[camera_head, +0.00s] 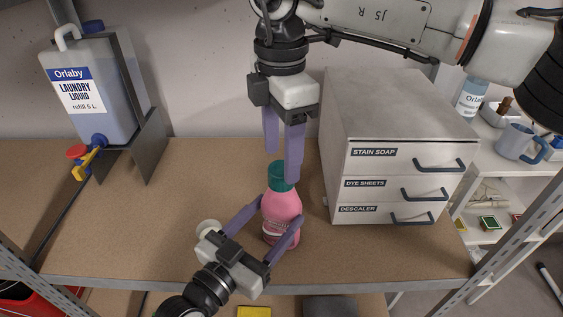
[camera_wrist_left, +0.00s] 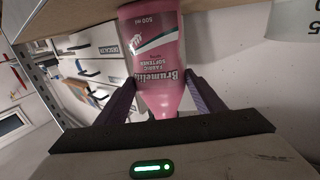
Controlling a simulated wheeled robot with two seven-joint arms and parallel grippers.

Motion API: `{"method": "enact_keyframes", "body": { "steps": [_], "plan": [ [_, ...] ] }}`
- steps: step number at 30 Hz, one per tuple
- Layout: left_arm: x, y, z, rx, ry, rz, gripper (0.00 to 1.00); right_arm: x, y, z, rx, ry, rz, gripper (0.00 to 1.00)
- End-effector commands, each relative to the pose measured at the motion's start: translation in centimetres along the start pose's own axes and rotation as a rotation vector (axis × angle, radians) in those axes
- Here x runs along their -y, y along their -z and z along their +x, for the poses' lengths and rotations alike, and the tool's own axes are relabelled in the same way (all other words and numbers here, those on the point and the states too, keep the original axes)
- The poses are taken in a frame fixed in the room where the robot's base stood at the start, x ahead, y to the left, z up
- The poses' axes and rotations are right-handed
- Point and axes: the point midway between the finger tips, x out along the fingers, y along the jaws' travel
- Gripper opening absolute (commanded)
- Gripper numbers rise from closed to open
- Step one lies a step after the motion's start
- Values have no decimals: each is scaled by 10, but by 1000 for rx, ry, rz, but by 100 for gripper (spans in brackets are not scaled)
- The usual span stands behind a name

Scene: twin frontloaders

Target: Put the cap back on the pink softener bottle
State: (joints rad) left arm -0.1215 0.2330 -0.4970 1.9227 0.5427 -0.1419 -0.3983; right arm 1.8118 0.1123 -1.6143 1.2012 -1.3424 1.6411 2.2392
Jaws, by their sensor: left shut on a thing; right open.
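The pink softener bottle (camera_head: 282,207) stands upright on the brown shelf board. The teal cap (camera_head: 281,177) sits upright on top of its neck; I cannot tell how firmly it is seated. My left gripper (camera_head: 279,218) is shut on the bottle's body, one finger on each side. The left wrist view shows the bottle (camera_wrist_left: 153,50) upside down between the fingers, with its cap end hidden behind the gripper body. My right gripper (camera_head: 282,165) points down from above, open, with its fingertips close to the cap; one finger overlaps the cap's edge in the picture.
A grey drawer cabinet (camera_head: 392,150) stands close on the right. A laundry liquid canister (camera_head: 92,92) with a tap is on a stand at the back left. A small pale round thing (camera_head: 208,227) lies by my left gripper. The board's left middle is clear.

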Motion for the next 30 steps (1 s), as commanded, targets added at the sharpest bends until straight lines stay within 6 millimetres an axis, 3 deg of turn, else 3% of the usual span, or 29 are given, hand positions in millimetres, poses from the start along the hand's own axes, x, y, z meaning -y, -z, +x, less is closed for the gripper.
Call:
{"method": "enact_keyframes", "body": {
  "steps": [14,20,30],
  "plan": [
    [0,0,0,1,0,1,0,0,0,-6,0,1,-62,53],
    [0,0,0,1,0,1,0,0,0,-10,0,0,-381,53],
    [0,0,0,1,0,1,0,0,1,-21,0,-1,-1159,53]
  ]
}}
